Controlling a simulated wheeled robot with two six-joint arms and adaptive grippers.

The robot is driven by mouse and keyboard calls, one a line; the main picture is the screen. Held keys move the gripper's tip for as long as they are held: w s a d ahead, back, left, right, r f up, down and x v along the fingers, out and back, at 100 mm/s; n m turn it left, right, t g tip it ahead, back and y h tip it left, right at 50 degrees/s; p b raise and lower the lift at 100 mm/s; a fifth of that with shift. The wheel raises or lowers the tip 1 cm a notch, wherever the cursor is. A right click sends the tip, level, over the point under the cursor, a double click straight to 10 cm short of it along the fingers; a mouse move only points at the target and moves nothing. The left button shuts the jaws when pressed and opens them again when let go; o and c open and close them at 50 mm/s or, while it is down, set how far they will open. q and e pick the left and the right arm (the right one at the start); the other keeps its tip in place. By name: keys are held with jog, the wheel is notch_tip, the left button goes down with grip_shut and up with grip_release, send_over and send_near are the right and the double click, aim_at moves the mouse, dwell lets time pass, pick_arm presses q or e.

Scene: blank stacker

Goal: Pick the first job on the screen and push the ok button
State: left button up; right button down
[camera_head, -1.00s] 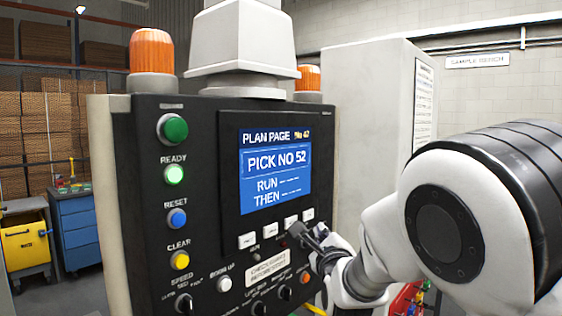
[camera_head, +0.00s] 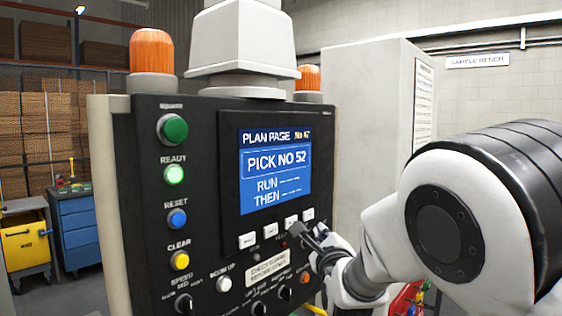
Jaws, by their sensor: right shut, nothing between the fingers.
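The screen (camera_head: 274,171) on the black control panel (camera_head: 215,150) is blue and reads "PLAN PAGE", "PICK NO 52", "RUN" and "THEN", with smaller text too fine to read. Below it is a row of white buttons, among them the leftmost (camera_head: 247,241), one beside it (camera_head: 270,231), one further right (camera_head: 291,222) and the rightmost (camera_head: 308,214). Their labels are too small to read. My right gripper (camera_head: 298,232) is shut and empty, its tips just below the right-hand white buttons. I cannot tell whether it touches the panel. My left gripper is not in view.
A column of green, lit green, blue and yellow buttons (camera_head: 180,260) runs down the panel's left side. Knobs (camera_head: 257,307) and a white button (camera_head: 224,284) sit along the bottom. Orange beacons (camera_head: 151,50) stand on top. A blue cabinet (camera_head: 76,229) stands behind at left.

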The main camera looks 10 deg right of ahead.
aim_at(296, 212)
notch_tip(296, 212, up, 6)
jog(key=s+a+r+n+t+y+p, duration=0.1)
jog(key=s+a+n+t+y+p, duration=0.25)
jog(key=n, duration=0.55)
jog(key=d+f+y+p, duration=0.2)
jog(key=d+f+p, duration=0.3)
jog(key=d+f, duration=0.2)
jog(key=w+a, duration=0.6)
jog(key=w, duration=0.1)
jog(key=shift+w+m+p, duration=0.3)
jog(key=shift+w+m, duration=0.05)
jog(key=shift+m, duration=0.05)
jog(key=shift+w+a+f, duration=0.1)
jog(key=shift+a, duration=0.05)
